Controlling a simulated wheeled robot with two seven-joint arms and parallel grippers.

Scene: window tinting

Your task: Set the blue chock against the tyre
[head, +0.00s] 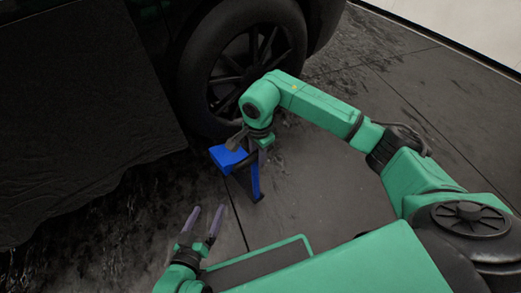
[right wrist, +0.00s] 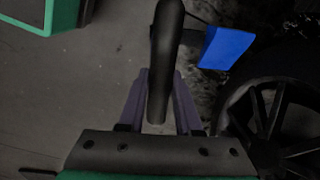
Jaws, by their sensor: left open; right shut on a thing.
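The blue chock (head: 228,158) is just in front of the foot of the black tyre (head: 191,82) in the head view. My right gripper (head: 252,152) is shut on it. In the right wrist view a dark, rounded bar, seemingly its handle (right wrist: 165,60), stands between the fingers (right wrist: 160,85), with a blue face (right wrist: 226,48) beyond. The tyre (right wrist: 237,100) shows at the right there. A small gap seems to lie between chock and tyre; contact is hard to tell. My left gripper (head: 206,215) is open and empty, low in the head view.
The dark car body and a draped black sheet (head: 75,110) fill the left of the head view. The grey floor (head: 320,200) is wet-looking, with dark streaks and joint lines. Floor right of the chock is clear. A pale wall or floor area (head: 455,25) lies at the upper right.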

